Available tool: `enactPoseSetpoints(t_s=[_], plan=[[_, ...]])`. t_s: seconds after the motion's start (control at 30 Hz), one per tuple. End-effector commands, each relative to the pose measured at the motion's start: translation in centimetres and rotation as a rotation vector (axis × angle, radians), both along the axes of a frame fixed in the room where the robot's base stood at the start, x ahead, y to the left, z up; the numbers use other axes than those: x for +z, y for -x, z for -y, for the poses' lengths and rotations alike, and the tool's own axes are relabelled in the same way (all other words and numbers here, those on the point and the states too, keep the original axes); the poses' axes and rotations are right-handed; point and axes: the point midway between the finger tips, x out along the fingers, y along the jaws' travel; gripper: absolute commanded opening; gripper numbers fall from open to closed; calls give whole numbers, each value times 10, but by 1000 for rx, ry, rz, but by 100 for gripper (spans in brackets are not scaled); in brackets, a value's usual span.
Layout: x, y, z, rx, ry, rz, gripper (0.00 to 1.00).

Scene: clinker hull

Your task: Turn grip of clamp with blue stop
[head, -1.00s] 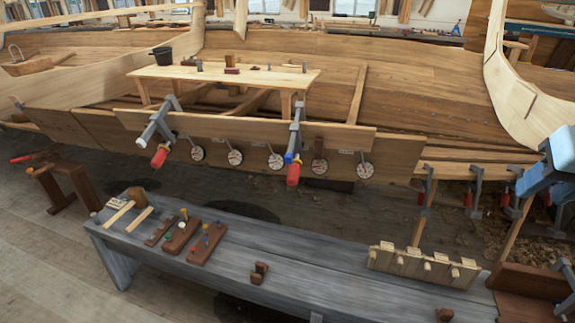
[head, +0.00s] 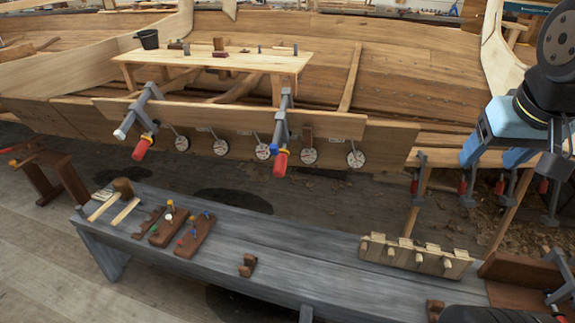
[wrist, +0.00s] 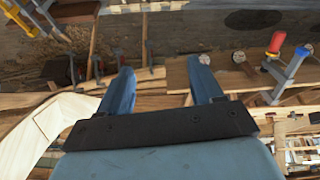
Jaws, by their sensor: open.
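The clamp with the blue stop (head: 284,112) hangs on the upper edge of the hull plank. Its blue stop (head: 279,144) sits beside a yellow collar, with the red grip (head: 280,163) below. The same clamp shows upside down at the right of the wrist view, with its red grip (wrist: 277,42) and blue stop (wrist: 302,52). My gripper (head: 491,160) is at the right of the head view, well right of this clamp. In the wrist view, the two blue fingers of my gripper (wrist: 163,78) are spread apart with nothing between them.
A similar clamp with a white stop (head: 143,112) is on the plank further left. Several round discs (head: 308,156) hang along the plank. A grey bench (head: 310,255) with wooden blocks stands in front. Several more clamps (head: 472,180) stand below my gripper.

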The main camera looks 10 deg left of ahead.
Motion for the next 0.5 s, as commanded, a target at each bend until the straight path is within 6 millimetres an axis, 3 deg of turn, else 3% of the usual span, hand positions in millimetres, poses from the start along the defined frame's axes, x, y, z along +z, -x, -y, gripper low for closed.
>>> enactPoseSetpoints(t_s=[0.2,0.5], plan=[[-36,-19,-5,165,208,-198,65],[-75,-52,-9,409,566,-413,65]])
